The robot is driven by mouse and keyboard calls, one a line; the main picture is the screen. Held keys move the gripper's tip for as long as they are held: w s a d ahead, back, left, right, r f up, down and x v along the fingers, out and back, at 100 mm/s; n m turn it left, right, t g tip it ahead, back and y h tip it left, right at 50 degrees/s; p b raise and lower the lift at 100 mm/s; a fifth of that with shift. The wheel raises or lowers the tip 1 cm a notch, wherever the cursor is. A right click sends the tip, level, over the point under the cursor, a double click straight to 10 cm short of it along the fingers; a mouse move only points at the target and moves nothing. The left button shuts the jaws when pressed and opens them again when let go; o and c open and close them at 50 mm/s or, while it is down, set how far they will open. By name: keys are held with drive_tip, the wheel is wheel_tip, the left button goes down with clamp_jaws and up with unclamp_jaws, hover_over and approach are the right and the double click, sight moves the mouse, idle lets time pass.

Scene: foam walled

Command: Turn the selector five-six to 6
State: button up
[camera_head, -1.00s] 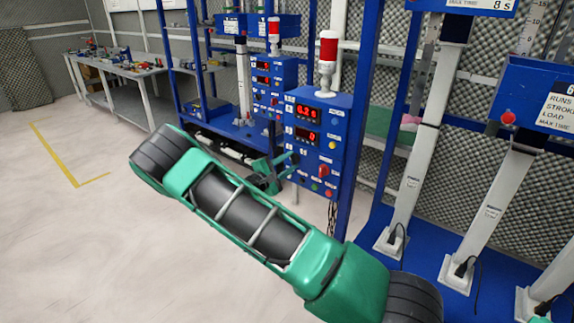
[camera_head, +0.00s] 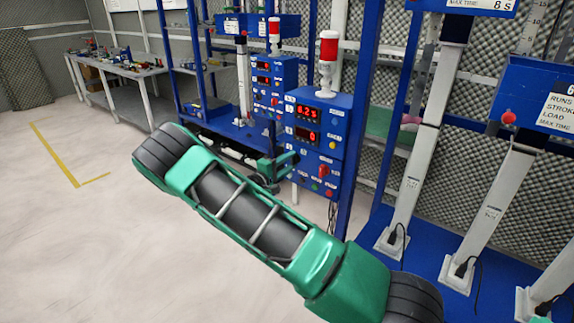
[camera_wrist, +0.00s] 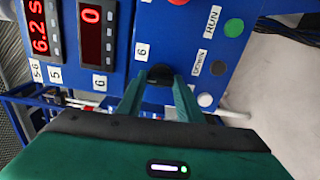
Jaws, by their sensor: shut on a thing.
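The selector, a black knob (camera_wrist: 160,72) on the blue control panel (camera_wrist: 150,25), sits beside a white label 6 (camera_wrist: 142,52) in the wrist view. My gripper (camera_wrist: 159,80) is shut on the knob, one green finger on each side of it. The knob's pointer direction is hard to make out. In the head view my gripper (camera_head: 286,164) reaches the left side of the panel's front (camera_head: 316,150), and the knob is hidden there.
Red displays read 6.2 s (camera_wrist: 40,30) and 0 (camera_wrist: 92,35), with labels 5-6, 5 and 6 below them. A green RUN button (camera_wrist: 234,27), a black DOWN button (camera_wrist: 219,68) and a white button (camera_wrist: 205,99) lie close to my right finger.

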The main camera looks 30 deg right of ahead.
drive_tip(key=m, duration=0.6)
drive_tip(key=shift+s+f, duration=0.15)
drive_tip(key=shift+f, duration=0.1)
drive_tip(key=shift+m, duration=0.4)
drive_tip(key=o, duration=1.1)
drive_tip(key=shift+r, duration=0.1)
drive_tip(key=v, duration=1)
drive_tip(key=shift+a, duration=0.4)
drive_tip(key=shift+d, duration=0.1)
